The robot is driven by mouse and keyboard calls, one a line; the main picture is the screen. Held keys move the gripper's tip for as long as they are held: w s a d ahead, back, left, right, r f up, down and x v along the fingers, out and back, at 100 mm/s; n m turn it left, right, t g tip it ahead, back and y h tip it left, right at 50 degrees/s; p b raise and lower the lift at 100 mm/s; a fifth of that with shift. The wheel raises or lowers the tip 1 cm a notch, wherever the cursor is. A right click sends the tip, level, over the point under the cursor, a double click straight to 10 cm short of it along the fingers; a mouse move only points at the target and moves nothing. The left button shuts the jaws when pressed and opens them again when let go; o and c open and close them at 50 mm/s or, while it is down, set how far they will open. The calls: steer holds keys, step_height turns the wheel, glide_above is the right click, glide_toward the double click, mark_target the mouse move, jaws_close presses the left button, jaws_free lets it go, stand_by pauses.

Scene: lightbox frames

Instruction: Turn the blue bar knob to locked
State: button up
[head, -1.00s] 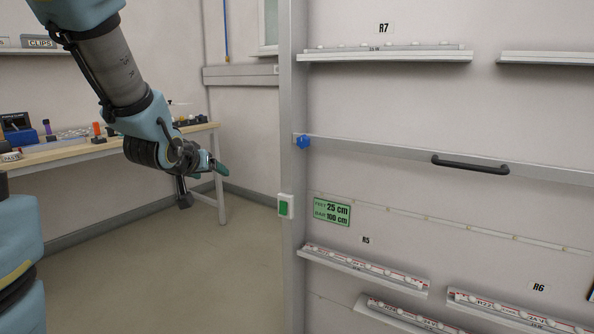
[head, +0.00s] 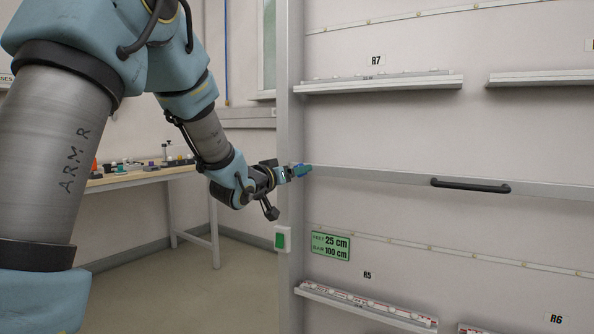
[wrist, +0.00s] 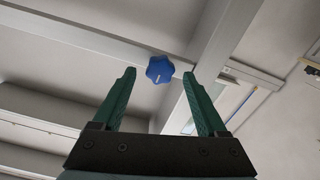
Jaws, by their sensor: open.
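The blue knob (wrist: 159,69) sits at the joint of the upright post and the horizontal bar. In the wrist view it is a lobed knob with a short white line on its face. My gripper (wrist: 160,80) is open, with one green finger on each side of the knob in the picture. I cannot tell how much distance is left between fingertips and knob, and I see no contact. In the head view my gripper (head: 302,170) overlaps the knob and mostly hides it. The bar (head: 400,178) runs right from the post (head: 290,80).
A black handle (head: 470,185) is on the bar to the right. A green label (head: 330,246) and a green-and-white box (head: 282,239) are below. Rails with ledges (head: 380,83) line the wall panel. A workbench (head: 140,178) stands behind at left.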

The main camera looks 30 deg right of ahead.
steer(key=shift+x, duration=0.95)
jaws_close()
